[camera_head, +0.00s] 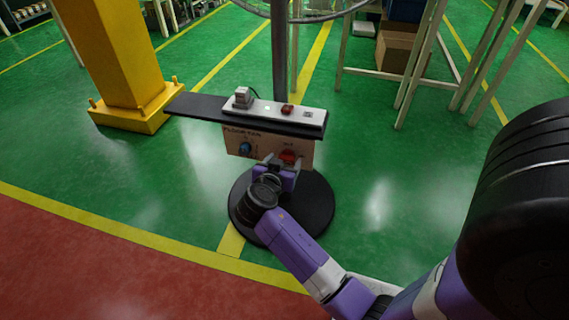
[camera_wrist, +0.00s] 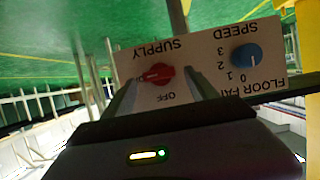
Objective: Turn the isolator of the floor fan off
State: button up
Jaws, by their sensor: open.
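The fan's panel (camera_head: 268,142) faces me below a dark shelf on the pole. It shows upside down in the wrist view (camera_wrist: 220,85), with "FLOOR FAN", "SPEED" and "SUPPLY" lettering. The red isolator knob (camera_wrist: 157,75) sits under SUPPLY, its light pointer mark towards the left of the picture, not at the visible "OFF" label. It also shows in the head view (camera_head: 288,156). A blue speed knob (camera_wrist: 246,57) is beside it. My gripper (camera_head: 282,168) is open in front of the red knob, one finger either side of it. I cannot tell whether they touch.
The shelf (camera_head: 195,107) carries a power strip (camera_head: 266,107) with a plug and a red switch. The pole (camera_head: 279,55) rises from a round black base (camera_head: 315,205). A yellow pillar (camera_head: 118,60) stands left; a bench frame (camera_head: 410,75) stands behind right. Green floor around is clear.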

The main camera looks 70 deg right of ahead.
jog(key=shift+d+f, duration=0.1)
jog(key=shift+d, duration=0.2)
jog(key=c, duration=1.4)
jog(key=shift+o, duration=0.2)
